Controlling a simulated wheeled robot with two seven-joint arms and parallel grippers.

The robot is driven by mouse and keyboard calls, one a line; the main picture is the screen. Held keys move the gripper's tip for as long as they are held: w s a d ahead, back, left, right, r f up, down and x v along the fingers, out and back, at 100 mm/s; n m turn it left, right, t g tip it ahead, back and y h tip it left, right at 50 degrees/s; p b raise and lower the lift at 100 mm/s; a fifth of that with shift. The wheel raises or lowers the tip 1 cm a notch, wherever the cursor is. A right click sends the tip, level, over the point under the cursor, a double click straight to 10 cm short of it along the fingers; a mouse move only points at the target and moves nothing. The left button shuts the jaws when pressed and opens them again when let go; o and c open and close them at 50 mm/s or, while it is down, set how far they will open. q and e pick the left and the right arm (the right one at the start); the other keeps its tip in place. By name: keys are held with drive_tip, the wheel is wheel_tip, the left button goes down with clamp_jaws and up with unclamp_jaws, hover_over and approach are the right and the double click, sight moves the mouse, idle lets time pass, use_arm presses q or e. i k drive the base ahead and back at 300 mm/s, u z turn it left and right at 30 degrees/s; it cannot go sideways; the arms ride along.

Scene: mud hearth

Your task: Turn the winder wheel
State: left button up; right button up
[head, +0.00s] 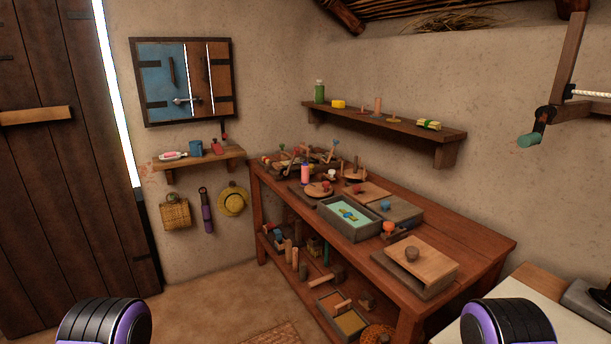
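No single part in the head view is clearly the winder wheel. At the upper right, a wooden frame (566,65) on the wall carries a white rope (592,94) and a dark crank with a teal grip (528,140); its right side is cut off by the picture edge. Only black and purple parts of my two arms show at the bottom left and bottom right, apart from all of these. Neither gripper's fingers are in view.
A wooden bench (480,240) holds boxes, a teal-lined tray (334,221) and small objects, with a loaded shelf below. A wall shelf (395,124) hangs above it. A pale counter (540,312) stands at the lower right. The floor (215,300) at left is clear.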

sight(323, 189)
drive_tip(key=k, duration=0.65)
drive_tip(key=u, duration=0.65)
drive_tip(key=i, duration=1.75)
drive_tip(key=z, duration=0.15)
